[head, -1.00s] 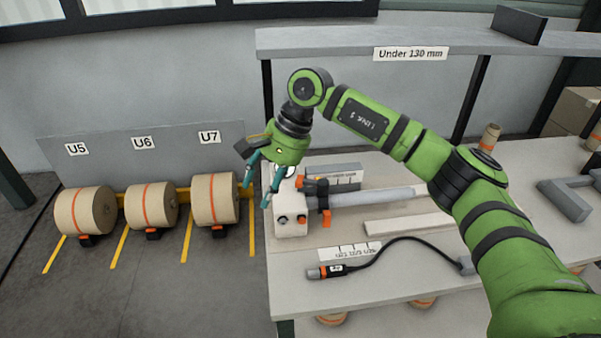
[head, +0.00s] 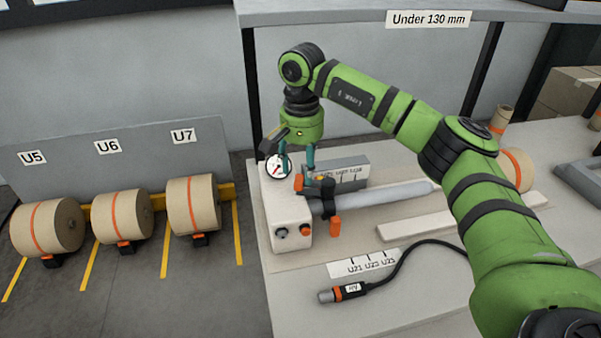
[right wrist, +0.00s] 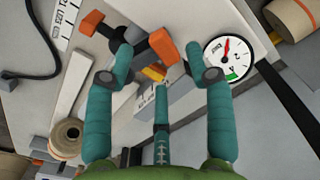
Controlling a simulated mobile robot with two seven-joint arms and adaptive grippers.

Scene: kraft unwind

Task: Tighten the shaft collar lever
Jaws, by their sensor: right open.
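The shaft collar (head: 325,196) is a black ring on the grey shaft (head: 390,198), beside a white housing (head: 286,215). One orange lever end (head: 299,183) is at its upper left. Another orange piece (head: 335,227) hangs at its lower right. In the right wrist view the near orange lever (right wrist: 163,47) lies between the fingertips, and the other orange piece (right wrist: 92,22) is beyond the left finger. My right gripper (head: 297,165) is open and points down just above the collar; it also shows in the wrist view (right wrist: 160,66). Contact cannot be told. My left gripper is out of view.
A round dial gauge (head: 277,167) stands on the housing, close to the fingers. A cable with a plug (head: 342,292) and a scale label (head: 364,262) lie in front. A pale bar (head: 430,224) lies right. Paper rolls (head: 120,216) stand on the floor at left.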

